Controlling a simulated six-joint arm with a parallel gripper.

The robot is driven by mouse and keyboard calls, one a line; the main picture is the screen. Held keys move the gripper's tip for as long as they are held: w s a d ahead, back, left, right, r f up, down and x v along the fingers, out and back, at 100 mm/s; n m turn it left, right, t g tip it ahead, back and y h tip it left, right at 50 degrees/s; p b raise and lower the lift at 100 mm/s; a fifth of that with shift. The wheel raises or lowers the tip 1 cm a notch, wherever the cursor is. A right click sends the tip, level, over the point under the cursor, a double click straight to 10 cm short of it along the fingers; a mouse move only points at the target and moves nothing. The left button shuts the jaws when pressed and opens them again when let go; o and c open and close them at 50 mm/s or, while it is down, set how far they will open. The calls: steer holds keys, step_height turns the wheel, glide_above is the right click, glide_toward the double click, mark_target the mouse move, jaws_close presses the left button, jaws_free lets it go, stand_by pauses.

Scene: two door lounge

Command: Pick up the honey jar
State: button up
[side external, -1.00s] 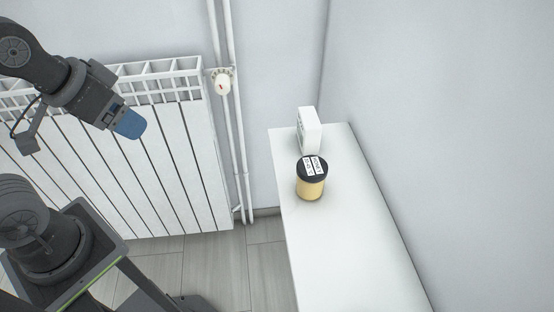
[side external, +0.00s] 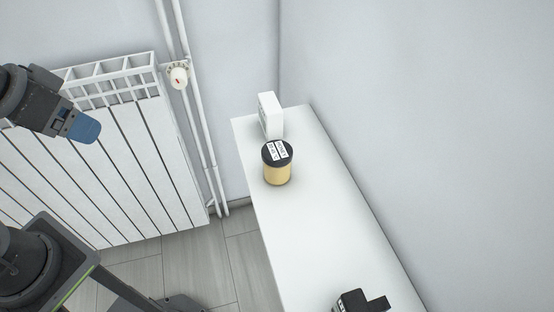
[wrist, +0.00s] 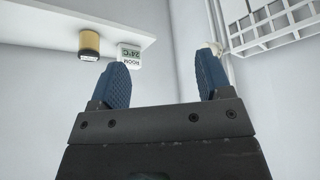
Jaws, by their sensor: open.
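The honey jar (side external: 277,168) is a yellow-tan cylinder with a black lid and a white label on top. It stands upright on a white shelf or cabinet top (side external: 300,225) in the side view. My gripper (side external: 86,128), with blue fingers, is well to the left of the jar, in front of the radiator. In the wrist view my gripper (wrist: 164,76) is open and empty, its two blue fingers wide apart. The jar (wrist: 89,42) shows there at upper left, upside down in the picture, beyond the left finger and outside the gap.
A white room thermometer (side external: 270,115) stands just behind the jar; its display (wrist: 130,54) reads about 24°C. A white radiator (side external: 110,150) and wall pipes (side external: 190,110) are to the left. A black object (side external: 360,302) is cut off at the bottom edge. Bare shelf lies in front of the jar.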

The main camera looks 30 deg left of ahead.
steer(key=shift+o, duration=0.2)
steer(key=o, duration=0.3)
steer(key=shift+o, duration=0.2)
steer(key=w+d+r+m+g, duration=0.1)
steer(key=w+d+r+m, duration=0.25)
steer(key=w, duration=0.25)
steer(key=m+g, duration=0.5)
steer(key=m, duration=0.9)
glide_above(277, 150)
step_height(277, 150, down, 7)
step_height(277, 150, down, 14)
steer(key=shift+r, duration=0.25)
